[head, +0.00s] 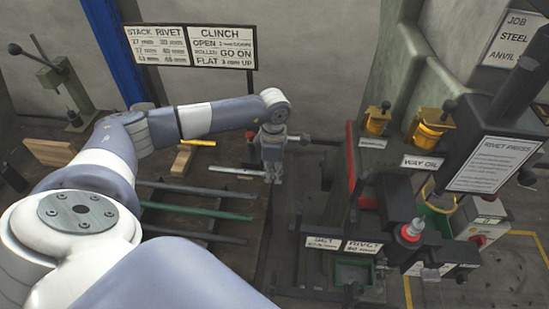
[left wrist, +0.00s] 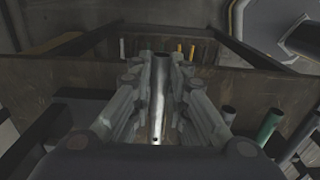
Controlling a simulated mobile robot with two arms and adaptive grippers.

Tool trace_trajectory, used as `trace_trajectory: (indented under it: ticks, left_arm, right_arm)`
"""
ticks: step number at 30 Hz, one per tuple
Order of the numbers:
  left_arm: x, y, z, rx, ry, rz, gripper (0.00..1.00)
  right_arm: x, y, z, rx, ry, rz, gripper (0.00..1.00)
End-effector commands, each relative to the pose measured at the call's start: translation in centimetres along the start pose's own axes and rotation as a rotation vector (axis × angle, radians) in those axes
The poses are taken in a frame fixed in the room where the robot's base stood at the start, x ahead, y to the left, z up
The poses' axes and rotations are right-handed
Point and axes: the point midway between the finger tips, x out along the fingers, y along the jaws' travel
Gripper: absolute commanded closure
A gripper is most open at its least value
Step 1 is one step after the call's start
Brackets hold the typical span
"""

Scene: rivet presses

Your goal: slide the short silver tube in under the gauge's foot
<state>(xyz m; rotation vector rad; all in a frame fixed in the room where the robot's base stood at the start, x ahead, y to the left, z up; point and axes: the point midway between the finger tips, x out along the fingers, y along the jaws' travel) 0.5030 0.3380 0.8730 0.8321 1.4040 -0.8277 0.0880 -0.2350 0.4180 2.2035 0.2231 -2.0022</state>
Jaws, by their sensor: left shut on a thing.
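A silver tube (left wrist: 158,100) lies lengthwise between the fingers of my left gripper (left wrist: 160,88) in the left wrist view, its open end at the top. The fingers are shut on it. In the head view my left gripper (head: 273,174) points down at the right side of the tube rack, and a pale silver tube (head: 236,171) reaches left from it. The fingers hide part of the tube. I cannot surely pick out the gauge or its foot; a small red-topped device (head: 250,136) stands just behind the gripper. My right gripper is not in view.
A dark tube (head: 196,188) and a green tube (head: 195,210) lie on the rack nearer me. A yellow bar (head: 199,142) and a wooden block (head: 182,160) lie behind. The rivet press (head: 492,160) stands at right. A lever stand (head: 62,85) is at far left.

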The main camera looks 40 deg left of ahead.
Motion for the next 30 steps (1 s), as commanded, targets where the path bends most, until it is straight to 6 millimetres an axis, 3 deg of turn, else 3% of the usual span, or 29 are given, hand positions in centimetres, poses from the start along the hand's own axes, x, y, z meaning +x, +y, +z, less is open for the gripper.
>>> trace_trajectory:
  ticks: [5,11,17,30]
  left_arm:
    - [-0.1,0.0,0.0,0.000,0.000,0.000,1.00]
    - [0.1,0.5,0.2,-0.001,0.002,0.002,1.00]
    - [0.3,2.6,0.2,-0.001,0.000,0.002,1.00]
    - [0.4,7.6,0.2,-0.002,0.001,0.001,1.00]
  right_arm:
    - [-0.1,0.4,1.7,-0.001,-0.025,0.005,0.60]
    - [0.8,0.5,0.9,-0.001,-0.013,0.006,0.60]
    - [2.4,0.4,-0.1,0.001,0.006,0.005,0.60]
    - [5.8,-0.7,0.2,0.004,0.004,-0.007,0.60]
